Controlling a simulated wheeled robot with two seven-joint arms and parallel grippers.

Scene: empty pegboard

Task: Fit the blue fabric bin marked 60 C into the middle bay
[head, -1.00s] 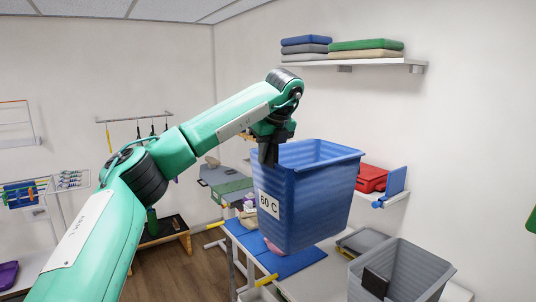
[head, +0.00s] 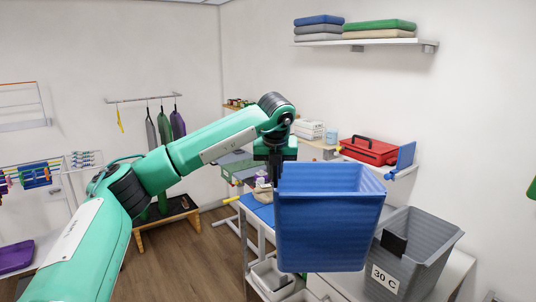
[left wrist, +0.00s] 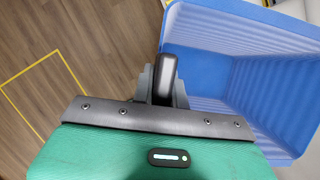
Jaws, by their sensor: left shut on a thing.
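The blue fabric bin (head: 328,222) hangs upright in the air in the head view, in front of the table. Its 60 C tag is not visible now. My left gripper (head: 275,174) is shut on the bin's rim at its left corner. In the left wrist view the gripper (left wrist: 165,78) pinches the edge of the bin (left wrist: 235,85), whose open, empty-looking inside shows at the right. A middle bay cannot be made out in these frames. My right gripper is not in view.
A grey bin marked 30 C (head: 420,250) stands close at the right of the blue bin. A red case (head: 369,150) sits behind on a ledge. A high shelf (head: 385,43) holds folded cloths. Wooden floor (head: 200,262) at the left is mostly open.

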